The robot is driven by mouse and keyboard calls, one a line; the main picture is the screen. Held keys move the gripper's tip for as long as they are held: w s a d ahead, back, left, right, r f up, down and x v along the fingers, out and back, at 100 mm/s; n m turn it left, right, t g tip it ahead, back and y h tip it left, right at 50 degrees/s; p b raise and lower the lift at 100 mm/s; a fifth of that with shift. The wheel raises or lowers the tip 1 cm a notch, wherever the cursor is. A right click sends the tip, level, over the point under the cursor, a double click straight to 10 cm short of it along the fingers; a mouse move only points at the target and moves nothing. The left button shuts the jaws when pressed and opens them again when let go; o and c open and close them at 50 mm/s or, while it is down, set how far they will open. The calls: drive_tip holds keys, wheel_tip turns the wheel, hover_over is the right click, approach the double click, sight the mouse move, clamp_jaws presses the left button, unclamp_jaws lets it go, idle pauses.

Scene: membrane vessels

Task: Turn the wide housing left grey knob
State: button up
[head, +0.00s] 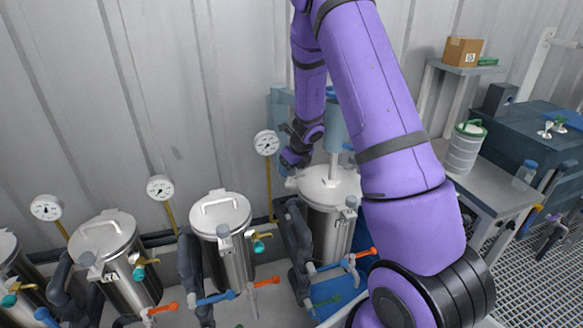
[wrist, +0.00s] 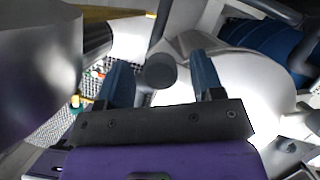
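The wide housing (head: 328,215) is the broad steel vessel with a pale lid, right of centre in the head view. Its pale curved surface (wrist: 240,95) fills the right of the wrist view. A round dark grey knob (wrist: 159,71) shows in the wrist view, between the two blue fingers of my gripper (wrist: 158,62). Gaps show on both sides of the knob, so the fingers stand apart and do not visibly touch it. In the head view my gripper (head: 291,163) is at the left edge of the housing's lid, and the knob is hidden there.
Narrower steel vessels (head: 222,230) stand to the left, with gauges (head: 266,143) on the wall behind. Orange and blue valve handles (head: 216,298) stick out low in front. A bench (head: 490,180) with a white tub (head: 464,148) is at the right.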

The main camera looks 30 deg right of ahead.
drive_tip(key=shift+r, duration=0.1)
drive_tip(key=shift+r, duration=0.65)
wheel_tip(320, 180, up, 2)
drive_tip(key=shift+r, duration=0.15)
drive_tip(key=s+a+r, duration=0.1)
drive_tip(key=s+a, duration=0.3)
drive_tip(key=s, duration=1.1)
drive_tip(key=shift+s+a, duration=0.2)
drive_tip(key=shift+r, duration=0.1)
